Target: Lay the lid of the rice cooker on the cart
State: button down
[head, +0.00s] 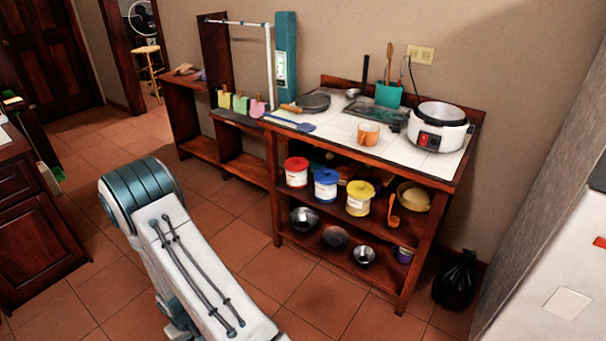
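The rice cooker (436,133) is white with a red control on its front. It stands at the right end of the white tiled top of a wooden shelf unit (271,160). Its round top has a dark rim; I cannot tell whether a clear lid sits on it or it is open. No separate lid is clearly seen. Nothing is plainly a cart; I see no wheels on the shelf unit, so I cannot tell whether it is the cart. Part of my own arm shows at lower left, well apart from the cooker. My gripper is not in view.
An orange mug (368,134), a teal utensil holder (388,96), a dark pan (314,103) and a blue spatula (292,123) are on the tiled top. Jars and bowls fill the shelves below. A black bag (457,282) lies on the floor at right. Tiled floor before the unit is clear.

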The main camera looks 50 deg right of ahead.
aim_at(328, 124)
jog(key=z, duration=0.1)
jog(key=i, duration=1.25)
jog(key=z, duration=1.3)
jog(key=i, duration=0.6)
jog(key=z, duration=0.7)
